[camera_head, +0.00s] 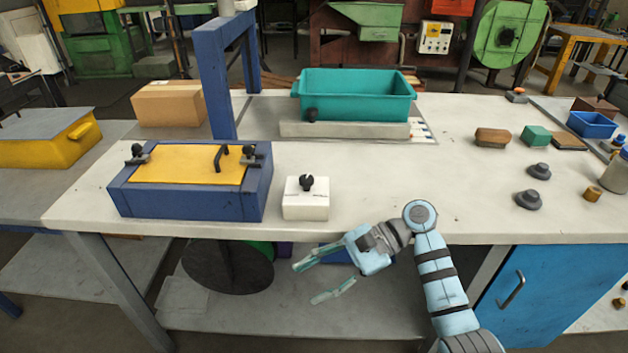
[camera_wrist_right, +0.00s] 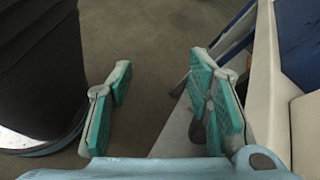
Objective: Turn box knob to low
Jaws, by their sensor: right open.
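A small white box (camera_head: 306,205) stands near the table's front edge, with a black knob (camera_head: 306,184) on its top. The knob's setting and any marks are too small to read. My right gripper (camera_head: 304,283) is in front of the table edge, below and in front of the white box, with its fingers pointing left. Its teal-padded fingers are wide apart and empty, and they also show in the right wrist view (camera_wrist_right: 163,105). It is apart from the box and knob. The knob is not seen in the wrist view. My left gripper is not in view.
A blue box with a yellow lid (camera_head: 190,165) and dark clamps stands just left of the white box. A blue post (camera_head: 215,80) rises behind it. A teal bin (camera_head: 355,97) is at the back. The tabletop right of the white box (camera_head: 400,180) is clear.

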